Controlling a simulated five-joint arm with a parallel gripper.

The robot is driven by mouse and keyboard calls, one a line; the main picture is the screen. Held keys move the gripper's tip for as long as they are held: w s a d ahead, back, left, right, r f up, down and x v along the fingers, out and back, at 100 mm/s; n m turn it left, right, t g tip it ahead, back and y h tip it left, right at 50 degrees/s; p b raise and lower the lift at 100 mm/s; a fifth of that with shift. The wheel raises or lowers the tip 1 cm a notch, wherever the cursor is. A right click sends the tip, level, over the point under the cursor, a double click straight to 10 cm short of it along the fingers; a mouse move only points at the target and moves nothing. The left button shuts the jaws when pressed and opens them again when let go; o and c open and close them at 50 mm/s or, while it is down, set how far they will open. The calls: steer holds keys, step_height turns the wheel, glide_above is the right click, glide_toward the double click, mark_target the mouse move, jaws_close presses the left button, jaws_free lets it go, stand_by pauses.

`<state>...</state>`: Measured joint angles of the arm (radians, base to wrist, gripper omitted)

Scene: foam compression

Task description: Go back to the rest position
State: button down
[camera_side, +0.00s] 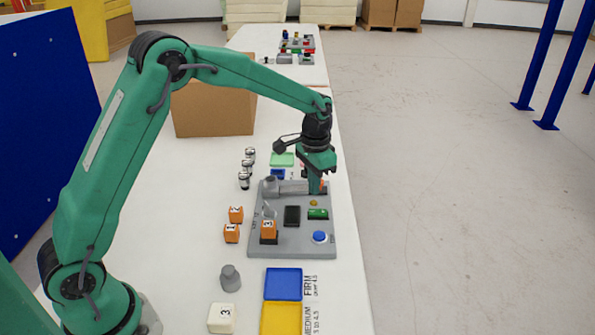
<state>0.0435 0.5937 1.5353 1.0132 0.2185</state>
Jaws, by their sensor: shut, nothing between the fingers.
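My gripper (315,186) is shut and empty. It points down over the far right part of a grey test fixture (280,247) on the white table. From this angle I cannot tell whether the fingertips touch the fixture. An orange block (268,230) marked 3 sits on the near left part of the fixture. A dark panel (292,216), a green display (318,214) and a blue round button (319,237) are on the fixture. My arm reaches out from the lower left, extended over the table.
Two orange blocks (233,224) and several small dark-and-white cylinders (246,168) stand left of the fixture. A white cube (222,318), grey knob (230,277), blue tray (284,284) and yellow tray (281,318) are in front. A cardboard box (214,108) stands behind, under my arm.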

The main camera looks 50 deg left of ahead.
steer(key=shift+r, duration=0.35)
steer(key=s+a+r+n+t, duration=0.1)
steer(key=s+r+t, duration=0.2)
steer(key=s+r, duration=0.95)
steer(key=s+a+r+n+t, duration=0.1)
steer(key=s+n+t, duration=0.1)
steer(key=s, duration=1.4)
steer(key=shift+s+a+r+t, duration=0.15)
steer(key=shift+s+r+t, duration=0.15)
steer(key=shift+s+r, duration=0.1)
steer(key=shift+w+r, duration=0.1)
steer(key=shift+w, duration=0.05)
